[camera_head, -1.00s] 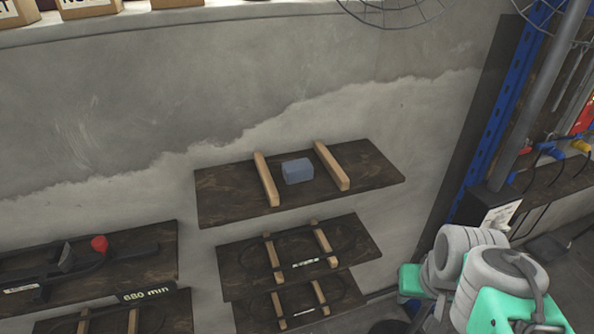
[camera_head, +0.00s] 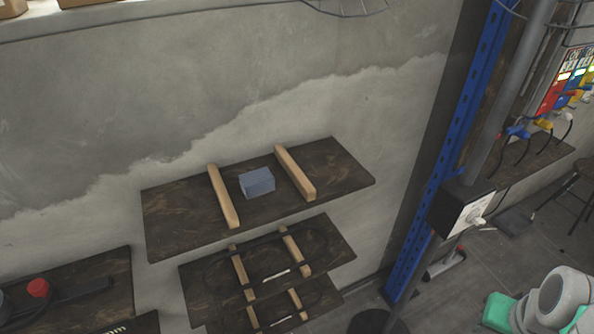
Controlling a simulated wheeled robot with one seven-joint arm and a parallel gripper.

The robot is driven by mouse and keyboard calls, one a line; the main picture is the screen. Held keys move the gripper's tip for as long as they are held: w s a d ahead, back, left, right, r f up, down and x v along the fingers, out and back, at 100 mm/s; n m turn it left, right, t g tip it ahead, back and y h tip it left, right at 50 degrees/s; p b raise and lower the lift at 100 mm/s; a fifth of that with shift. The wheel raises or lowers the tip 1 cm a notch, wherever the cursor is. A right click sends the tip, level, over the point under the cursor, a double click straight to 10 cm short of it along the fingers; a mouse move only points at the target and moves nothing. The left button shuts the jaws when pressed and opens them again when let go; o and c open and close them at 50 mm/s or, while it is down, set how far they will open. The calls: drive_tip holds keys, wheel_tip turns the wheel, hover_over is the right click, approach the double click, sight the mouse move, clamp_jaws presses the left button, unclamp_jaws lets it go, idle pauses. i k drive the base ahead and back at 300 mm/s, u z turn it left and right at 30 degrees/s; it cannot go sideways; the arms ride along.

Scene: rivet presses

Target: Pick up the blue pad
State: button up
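The blue pad (camera_head: 257,182) is a small grey-blue block. It lies on the top dark wooden shelf (camera_head: 178,216) on the wall, between two light wooden strips, the left strip (camera_head: 223,196) and the right strip (camera_head: 295,173). It does not appear to touch either strip. Part of my arm (camera_head: 560,298), white-grey and green, shows at the lower right corner. My gripper is not in the picture, and nothing touches the pad.
Two lower shelves with strips and dark loops hang below; the nearer one (camera_head: 215,283) is directly under the top shelf. A shelf with a red knob (camera_head: 38,288) is at lower left. A blue upright post (camera_head: 440,180) and a grey pole stand to the right.

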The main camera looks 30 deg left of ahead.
sight(259, 182)
drive_tip(key=u, duration=0.05)
drive_tip(key=i, duration=0.4)
drive_tip(key=u, duration=2.95)
